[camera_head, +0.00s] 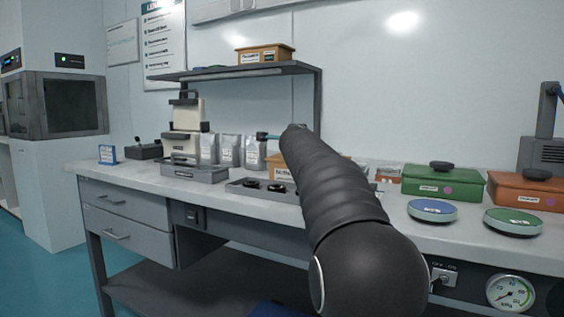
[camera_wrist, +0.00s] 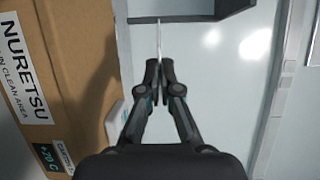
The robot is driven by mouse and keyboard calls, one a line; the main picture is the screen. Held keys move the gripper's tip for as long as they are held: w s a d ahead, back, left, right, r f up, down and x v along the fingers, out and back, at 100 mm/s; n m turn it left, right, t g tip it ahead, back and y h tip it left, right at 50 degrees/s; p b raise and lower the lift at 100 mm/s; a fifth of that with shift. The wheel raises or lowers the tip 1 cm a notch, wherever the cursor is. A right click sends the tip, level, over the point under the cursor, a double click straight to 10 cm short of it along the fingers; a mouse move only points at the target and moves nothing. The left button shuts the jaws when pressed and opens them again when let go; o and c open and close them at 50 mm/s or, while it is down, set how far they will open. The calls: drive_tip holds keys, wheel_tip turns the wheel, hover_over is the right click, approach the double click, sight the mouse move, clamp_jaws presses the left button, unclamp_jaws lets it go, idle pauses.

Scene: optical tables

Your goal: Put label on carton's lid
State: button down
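In the wrist view my gripper (camera_wrist: 159,76) has its fingertips together, with a thin pale strip (camera_wrist: 159,40) standing out from between them. It looks like a label seen edge-on; its face does not show. A large brown carton (camera_wrist: 75,75) fills the left side, with a white "NURETSU" sticker and a dark tag on it. My gripper is to the right of this carton and apart from it in the picture. In the head view a tan carton (camera_head: 283,172) on the bench is partly hidden behind my arm. My gripper is mostly hidden there too.
On the bench (camera_head: 408,236) stand silver pouches (camera_head: 230,149), a grey tray (camera_head: 194,173), a green box (camera_head: 443,187), an orange box (camera_head: 525,193) and two round discs. A shelf (camera_head: 237,71) above bears another tan carton (camera_head: 265,54). My arm hides the bench's middle.

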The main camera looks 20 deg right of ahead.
drive_tip(key=shift+w+f, duration=0.25)
drive_tip(key=shift+f, duration=0.05)
drive_tip(key=f+b, duration=0.2)
drive_tip(key=a+f+b, duration=0.1)
drive_tip(key=f+b, duration=0.1)
drive_tip(key=b, duration=0.1)
drive_tip(key=shift+w, duration=0.2)
drive_tip(key=shift+r, duration=0.1)
drive_tip(key=shift+f, duration=0.4)
drive_tip(key=shift+f+b, duration=0.2)
drive_tip(key=shift+b, duration=0.2)
drive_tip(key=c, duration=1.6)
unclamp_jaws()
drive_tip(key=shift+f, duration=0.1)
